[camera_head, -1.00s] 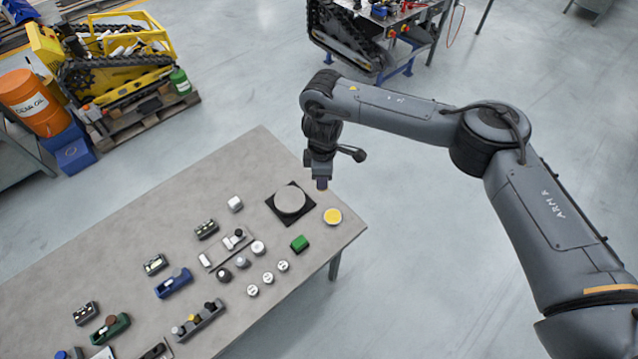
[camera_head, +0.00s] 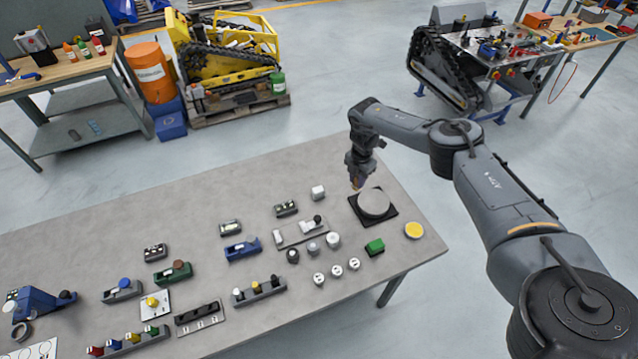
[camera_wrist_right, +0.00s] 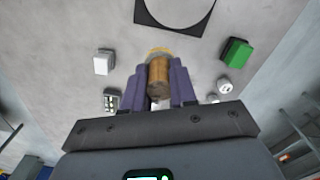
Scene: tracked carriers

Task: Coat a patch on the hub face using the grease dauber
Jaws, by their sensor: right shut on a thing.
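The hub face is a round grey disc (camera_head: 374,202) on a black square plate (camera_head: 391,217) near the right end of the table. In the right wrist view the plate (camera_wrist_right: 147,17) shows at the top edge, partly cut off. My right gripper (camera_head: 355,182) is just beyond and left of the disc in the head view. It is shut on the grease dauber, whose brown cylindrical handle (camera_wrist_right: 158,78) sits between the purple fingers. A yellow rim shows past the handle's far end. I cannot tell whether the dauber touches anything. A round dish with yellow contents (camera_head: 413,230) stands right of the plate. My left gripper is out of view.
A green block (camera_head: 375,247) and several small white round pieces (camera_head: 336,271) lie in front of the plate. A white cube (camera_head: 318,192) stands to its left. Several small fixtures fill the table's left part. The table's right edge is close to the yellow dish.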

